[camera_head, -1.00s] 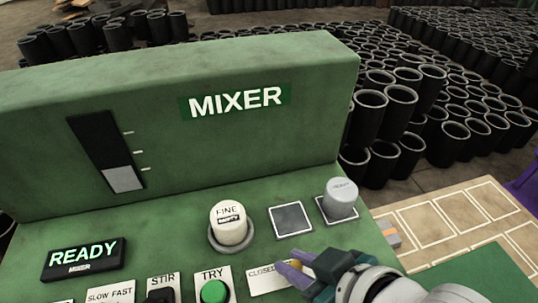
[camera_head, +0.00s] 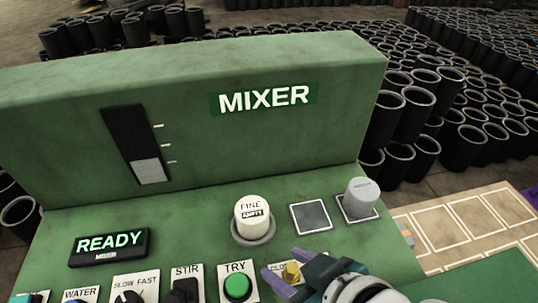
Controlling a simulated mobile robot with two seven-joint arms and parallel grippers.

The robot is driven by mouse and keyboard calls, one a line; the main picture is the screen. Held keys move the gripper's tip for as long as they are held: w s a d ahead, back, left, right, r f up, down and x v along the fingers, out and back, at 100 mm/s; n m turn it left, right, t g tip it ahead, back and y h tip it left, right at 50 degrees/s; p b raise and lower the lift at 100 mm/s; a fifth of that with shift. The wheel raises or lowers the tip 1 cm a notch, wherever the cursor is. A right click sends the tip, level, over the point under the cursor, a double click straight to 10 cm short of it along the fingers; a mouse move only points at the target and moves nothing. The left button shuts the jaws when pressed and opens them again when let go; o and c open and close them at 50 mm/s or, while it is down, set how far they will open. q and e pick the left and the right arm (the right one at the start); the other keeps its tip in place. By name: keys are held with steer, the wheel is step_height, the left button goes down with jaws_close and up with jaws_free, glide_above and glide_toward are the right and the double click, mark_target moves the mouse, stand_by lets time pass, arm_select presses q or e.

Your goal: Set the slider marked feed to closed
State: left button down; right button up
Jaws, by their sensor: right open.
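The feed slider's white plate (camera_head: 272,268) is at the lower middle of the panel, mostly covered by my right gripper. Only the first letters of its "CLOSED" marking show, and the word "feed" cannot be read. The slider's brass knob (camera_head: 291,271) stands at the CLOSED end, by those letters. My right gripper (camera_head: 279,267) is open, with one purple finger beyond the knob and one on the near side. I cannot tell whether either finger touches it. My left gripper is not in view.
The green MIXER housing (camera_head: 200,130) rises behind the panel. A white FINE jar (camera_head: 251,212) and a grey canister (camera_head: 362,197) stand beyond my right gripper. The green TRY button (camera_head: 238,287) is just left of it. A READY display (camera_head: 110,245) is at the left.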

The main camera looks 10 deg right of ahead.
steer(key=shift+s+d+r, duration=0.15)
steer(key=shift+s+r, duration=0.05)
steer(key=shift+r, duration=0.1)
steer(key=p+v, duration=0.2)
steer(key=v, duration=0.7)
